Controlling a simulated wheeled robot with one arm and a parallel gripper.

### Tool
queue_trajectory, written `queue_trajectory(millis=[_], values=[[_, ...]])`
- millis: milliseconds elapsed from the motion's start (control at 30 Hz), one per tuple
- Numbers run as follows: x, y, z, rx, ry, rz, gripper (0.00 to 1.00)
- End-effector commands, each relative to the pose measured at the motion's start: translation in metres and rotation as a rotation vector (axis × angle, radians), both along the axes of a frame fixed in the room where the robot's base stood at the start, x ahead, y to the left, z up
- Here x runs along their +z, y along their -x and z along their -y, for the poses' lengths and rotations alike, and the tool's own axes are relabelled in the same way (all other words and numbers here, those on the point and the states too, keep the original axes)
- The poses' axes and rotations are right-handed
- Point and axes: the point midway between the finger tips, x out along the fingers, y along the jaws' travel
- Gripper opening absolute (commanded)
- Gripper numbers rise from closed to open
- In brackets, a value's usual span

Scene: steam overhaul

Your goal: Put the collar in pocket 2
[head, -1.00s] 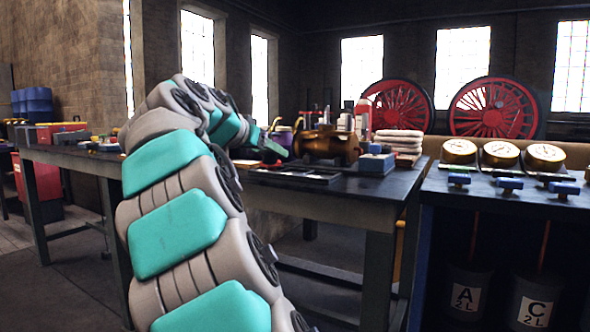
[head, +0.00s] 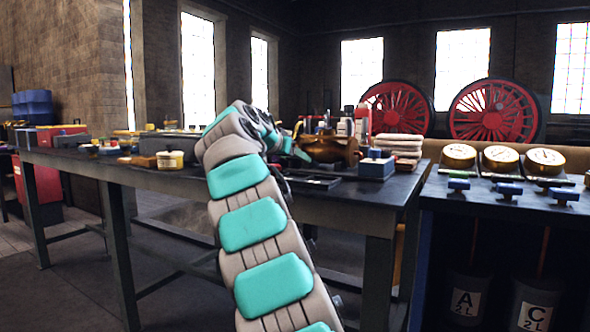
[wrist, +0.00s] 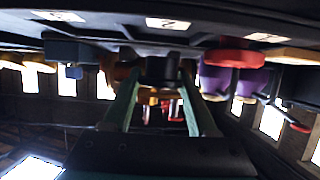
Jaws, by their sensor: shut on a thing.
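My gripper (head: 298,148) is above the far part of the long dark workbench, small in the head view and partly hidden by my arm. In the wrist view, which looks upside down, its two green fingers (wrist: 162,88) close on a short dark piece (wrist: 162,69), apparently the collar. The piece is too small to make out in the head view. A dark flat tray (head: 312,182) lies on the bench just below my gripper. Pale labels (wrist: 168,23) show on a dark surface at the top of the wrist view. I cannot tell which marks pocket 2.
The workbench (head: 345,205) holds a brass cylinder (head: 330,150), a blue box (head: 376,166) and stacked cloths (head: 400,145). A cream pot (head: 171,159) stands left of my arm. Gauges (head: 459,155) stand on the right bench. Purple pots (wrist: 216,80) show in the wrist view.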

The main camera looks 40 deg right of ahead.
Motion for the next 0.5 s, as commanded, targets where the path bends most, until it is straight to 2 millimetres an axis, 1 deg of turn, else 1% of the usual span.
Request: queue_trajectory(millis=[133, 300, 500], values=[[-0.015, 0.002, 0.0, -0.004, -0.001, -0.003, 0.0], [-0.028, 0.001, -0.001, -0.001, 0.002, -0.001, 0.0], [-0.03, 0.001, 0.0, -0.001, -0.001, -0.001, 0.0]])
